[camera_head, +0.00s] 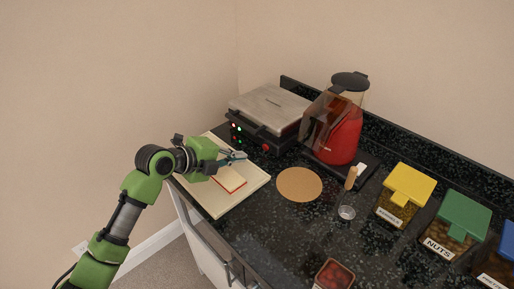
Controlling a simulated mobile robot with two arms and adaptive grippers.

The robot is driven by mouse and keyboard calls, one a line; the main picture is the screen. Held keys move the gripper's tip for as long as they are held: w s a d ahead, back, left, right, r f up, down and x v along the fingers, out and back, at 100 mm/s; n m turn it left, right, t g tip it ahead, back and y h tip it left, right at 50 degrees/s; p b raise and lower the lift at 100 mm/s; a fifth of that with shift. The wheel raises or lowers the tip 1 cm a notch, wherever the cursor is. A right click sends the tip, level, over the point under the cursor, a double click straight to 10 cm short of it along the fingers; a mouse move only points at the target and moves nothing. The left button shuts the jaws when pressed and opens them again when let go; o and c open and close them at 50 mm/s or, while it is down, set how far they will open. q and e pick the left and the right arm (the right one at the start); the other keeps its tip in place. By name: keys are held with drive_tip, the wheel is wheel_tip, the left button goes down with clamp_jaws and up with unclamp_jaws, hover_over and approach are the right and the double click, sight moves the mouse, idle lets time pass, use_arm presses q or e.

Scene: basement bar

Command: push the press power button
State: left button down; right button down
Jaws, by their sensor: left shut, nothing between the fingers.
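The press (269,108) is a metal-topped appliance with a dark base at the back of the counter. Its dark front panel has small red and green lights (236,129) and a red round knob or button (266,147). Which of these is the power button I cannot tell. My left gripper (243,155) comes in from the left and is shut and empty. In the picture it lies just below the press's front panel, over the board; whether it touches the panel I cannot tell. My right gripper does not show.
A pale board (213,205) with a red-edged piece lies below my left gripper. A round tan disc (299,184), a red blender (338,140), a small metal cup (346,213), a yellow-lidded bin (410,181) and a green-lidded nuts bin (462,215) stand to the right. Dark counter shows between them.

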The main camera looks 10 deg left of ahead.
sight(264, 150)
use_arm(q)
drive_tip(key=x, duration=0.2)
drive_tip(key=r+p+x, duration=0.1)
drive_tip(key=x, duration=0.2)
drive_tip(key=p+x, duration=0.1)
drive_tip(key=x, duration=0.1)
drive_tip(key=shift+w+d+r, duration=0.15)
drive_tip(key=shift+w+d, duration=0.3)
drive_tip(key=shift+w, duration=0.25)
